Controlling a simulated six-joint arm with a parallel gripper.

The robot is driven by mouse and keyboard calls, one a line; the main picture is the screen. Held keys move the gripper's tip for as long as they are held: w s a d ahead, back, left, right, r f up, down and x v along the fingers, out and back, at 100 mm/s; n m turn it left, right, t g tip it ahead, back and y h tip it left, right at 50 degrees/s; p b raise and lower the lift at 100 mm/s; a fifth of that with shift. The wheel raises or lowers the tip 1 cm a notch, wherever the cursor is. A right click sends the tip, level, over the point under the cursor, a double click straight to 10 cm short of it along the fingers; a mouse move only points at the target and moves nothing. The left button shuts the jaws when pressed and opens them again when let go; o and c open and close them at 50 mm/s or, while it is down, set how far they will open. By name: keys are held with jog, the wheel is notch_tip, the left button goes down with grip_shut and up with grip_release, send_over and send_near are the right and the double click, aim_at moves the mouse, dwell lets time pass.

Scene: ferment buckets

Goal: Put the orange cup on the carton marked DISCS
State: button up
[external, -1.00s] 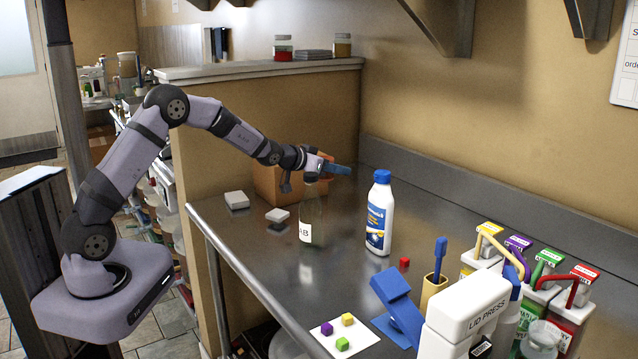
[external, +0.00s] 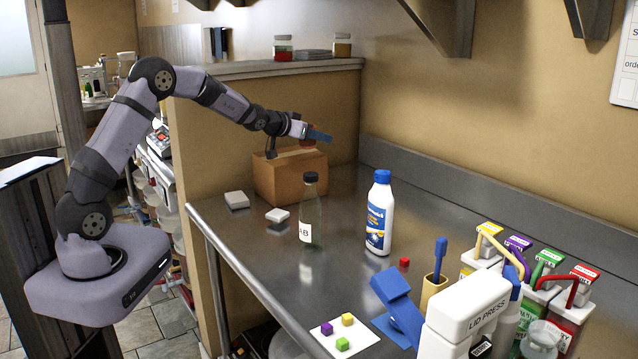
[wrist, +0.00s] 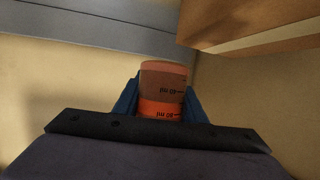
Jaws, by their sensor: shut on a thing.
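The orange cup (wrist: 162,97) is between the blue fingers of my gripper (wrist: 163,107) in the wrist view. It is partly see-through, with dark ml marks. In the external view my gripper (external: 314,136) holds the cup (external: 307,143) over or close to the top of a brown carton (external: 290,180); the cup is small and partly covered there. I cannot tell whether the cup touches the carton. The carton stands at the back left of the steel counter, against the half wall. No DISCS marking is readable on its visible faces.
A dark-capped clear bottle (external: 311,215) and a white bottle with a blue cap (external: 379,215) stand in front of the carton. Two pale blocks (external: 237,200) lie at the counter's left edge. A lid press (external: 465,315) and colored dispensers fill the front right.

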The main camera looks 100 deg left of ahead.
jog(key=s+a+r+n+g+y+p, duration=0.1)
jog(key=s+a+r+p, duration=0.15)
jog(key=s, duration=0.45)
jog(key=s+a+r+n+g+p, duration=0.1)
jog(key=s+a+p, duration=0.25)
jog(key=s, duration=0.35)
jog(key=b, duration=0.2)
send_over(281, 154)
notch_tip(281, 154, down, 4)
jog(key=shift+f, duration=0.1)
jog(key=shift+f+p, duration=0.8)
jog(key=shift+f, duration=1.7)
jog(key=shift+f, duration=0.1)
jog(key=o, duration=0.7)
jog(key=shift+f, duration=0.1)
jog(key=shift+c, duration=0.2)
jog(key=o, duration=0.4)
